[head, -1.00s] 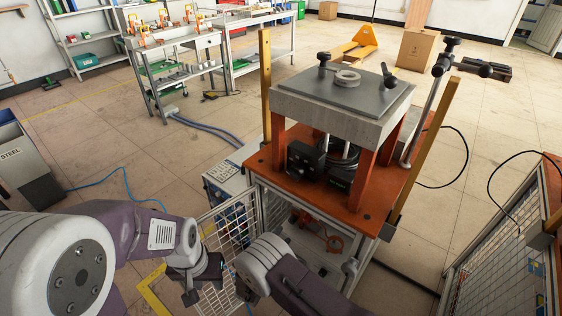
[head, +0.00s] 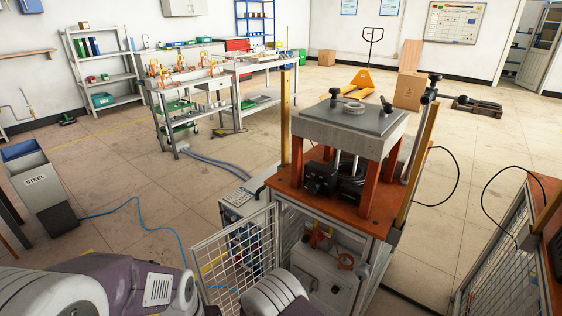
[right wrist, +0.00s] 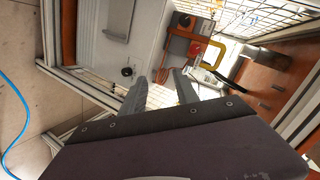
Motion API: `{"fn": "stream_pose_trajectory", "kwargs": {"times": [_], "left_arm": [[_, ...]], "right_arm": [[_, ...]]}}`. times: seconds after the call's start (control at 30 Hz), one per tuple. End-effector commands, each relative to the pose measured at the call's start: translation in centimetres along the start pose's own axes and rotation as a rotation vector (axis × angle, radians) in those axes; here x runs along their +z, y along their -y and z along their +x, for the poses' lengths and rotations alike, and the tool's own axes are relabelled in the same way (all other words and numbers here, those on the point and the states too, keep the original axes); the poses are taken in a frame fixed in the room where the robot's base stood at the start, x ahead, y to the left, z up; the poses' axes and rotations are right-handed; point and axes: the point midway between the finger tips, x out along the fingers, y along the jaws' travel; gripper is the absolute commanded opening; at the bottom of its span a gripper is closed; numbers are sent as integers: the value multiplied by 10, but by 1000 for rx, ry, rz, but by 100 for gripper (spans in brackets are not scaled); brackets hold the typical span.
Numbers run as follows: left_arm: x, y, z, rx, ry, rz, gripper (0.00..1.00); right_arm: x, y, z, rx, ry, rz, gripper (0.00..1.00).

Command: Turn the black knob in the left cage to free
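The left cage (head: 278,262) stands under the orange-topped press, with its mesh door (head: 222,262) swung open to the left. Inside it is a light box front (head: 315,276) with a small black knob (head: 334,290). In the right wrist view the black knob (right wrist: 127,71) sits on the pale panel (right wrist: 104,45), up and left of my fingertips. My right gripper (right wrist: 160,75) is open and empty, its two grey fingers apart and pointing toward the cage interior, clear of the knob. My left gripper is not visible; only my left arm shows at lower left in the head view.
A second mesh cage (head: 505,262) stands at right. Blue cable (head: 135,205) runs over the floor at left.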

Motion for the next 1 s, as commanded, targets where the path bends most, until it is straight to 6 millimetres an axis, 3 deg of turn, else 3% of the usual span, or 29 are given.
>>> {"fn": "stream_pose_trajectory", "kwargs": {"times": [0.17, 0.37, 0.5, 0.67, 0.7, 0.97, 1.0], "left_arm": [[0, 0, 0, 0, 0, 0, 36], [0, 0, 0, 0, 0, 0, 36], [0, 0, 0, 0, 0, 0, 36], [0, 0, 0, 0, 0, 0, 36], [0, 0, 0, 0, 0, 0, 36], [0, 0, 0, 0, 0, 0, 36], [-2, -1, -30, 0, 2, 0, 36]], "right_arm": [[-56, -2, 4, 153, -146, 379, 37], [-139, -20, -15, 339, -473, 1085, 37], [-194, -41, -55, 401, -883, 1800, 37], [-223, -52, -110, 266, -1515, 2644, 37], [-225, -52, -121, -179, 1537, -2576, 37], [-236, -33, -159, 255, 1146, -1387, 37], [-247, -9, -170, 248, 1164, -1421, 37]]}}
